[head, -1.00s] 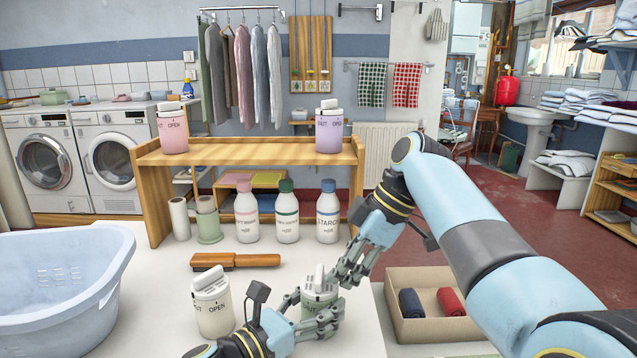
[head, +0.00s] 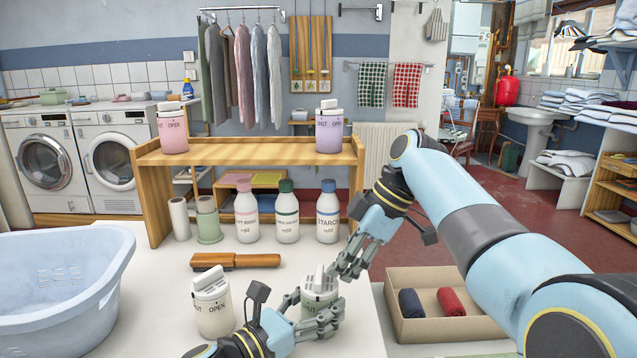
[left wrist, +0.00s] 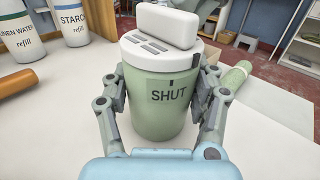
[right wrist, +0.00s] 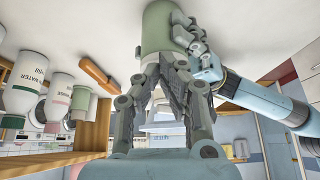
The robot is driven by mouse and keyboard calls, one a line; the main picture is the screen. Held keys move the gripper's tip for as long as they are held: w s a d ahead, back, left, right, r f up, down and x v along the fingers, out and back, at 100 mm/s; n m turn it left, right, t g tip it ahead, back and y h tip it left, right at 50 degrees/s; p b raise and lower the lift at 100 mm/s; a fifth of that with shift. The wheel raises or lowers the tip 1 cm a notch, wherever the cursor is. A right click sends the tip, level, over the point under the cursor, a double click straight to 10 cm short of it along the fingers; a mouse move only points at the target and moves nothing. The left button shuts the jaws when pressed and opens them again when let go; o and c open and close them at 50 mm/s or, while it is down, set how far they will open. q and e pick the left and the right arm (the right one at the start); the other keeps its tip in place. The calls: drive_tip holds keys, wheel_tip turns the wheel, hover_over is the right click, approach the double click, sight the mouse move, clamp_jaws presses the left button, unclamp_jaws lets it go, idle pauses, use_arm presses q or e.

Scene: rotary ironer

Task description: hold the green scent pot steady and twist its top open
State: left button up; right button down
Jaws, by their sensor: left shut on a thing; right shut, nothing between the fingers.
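The green scent pot (head: 319,287) stands upright on the white table, with a white top and raised white grip. In the left wrist view its green body (left wrist: 155,105) reads SHUT, below the white top (left wrist: 160,48). My left gripper (head: 316,311) is shut around the pot's body, a finger on each side. My right gripper (head: 346,268) is shut and empty, just right of the top and apart from it.
A cream pot (head: 212,310) stands left of the left gripper. A brush (head: 235,261) and several refill bottles (head: 287,218) are behind. A blue tub (head: 60,285) is at the left. A box (head: 430,330) with rolled cloths is at the right. Pink and purple pots stand on the wooden shelf (head: 245,152).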

drive_tip(key=shift+w+a, duration=0.1)
drive_tip(key=shift+w, duration=0.2)
idle(0.5)
wheel_tip(320, 180, up, 6)
drive_tip(key=shift+d, duration=0.4)
idle(0.4)
drive_tip(key=shift+s+d+f, duration=0.1)
drive_tip(key=shift+s+f, duration=0.35)
drive_tip(key=shift+f, duration=0.55)
drive_tip(key=shift+s+f, duration=0.5)
drive_tip(key=shift+f, duration=0.5)
drive_tip(key=shift+s+d+f, duration=0.1)
drive_tip(key=shift+s+f, duration=0.35)
drive_tip(key=shift+f, duration=0.55)
drive_tip(key=shift+w+a, duration=0.2)
drive_tip(key=shift+a, duration=0.4)
